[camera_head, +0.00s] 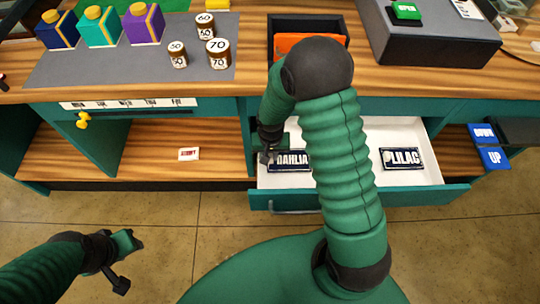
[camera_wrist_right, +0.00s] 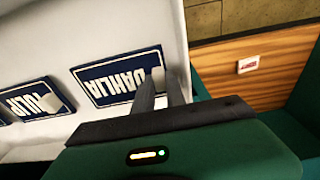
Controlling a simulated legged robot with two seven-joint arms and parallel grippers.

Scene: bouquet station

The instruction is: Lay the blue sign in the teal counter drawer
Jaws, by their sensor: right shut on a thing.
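The dark blue DAHLIA sign (camera_head: 292,161) is in the open teal drawer (camera_head: 430,193), at the left of its white inside. In the right wrist view the sign (camera_wrist_right: 112,80) appears upside down. My right gripper (camera_head: 268,153) is at the sign's left end; in the wrist view its fingers (camera_wrist_right: 161,88) are at that end and close together, shut on the sign. Whether the sign touches the drawer floor is unclear. My left gripper (camera_head: 128,263) is low at the left, away from the counter; its jaw opening is unclear.
A LILAC sign (camera_head: 402,159) lies at the drawer's right; a TULIP sign (camera_wrist_right: 35,100) shows in the wrist view. Blue DOWN (camera_head: 482,134) and UP (camera_head: 494,159) signs are right of the drawer. My right arm hides the drawer's middle. A red-lettered card (camera_head: 188,154) lies on the left shelf.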

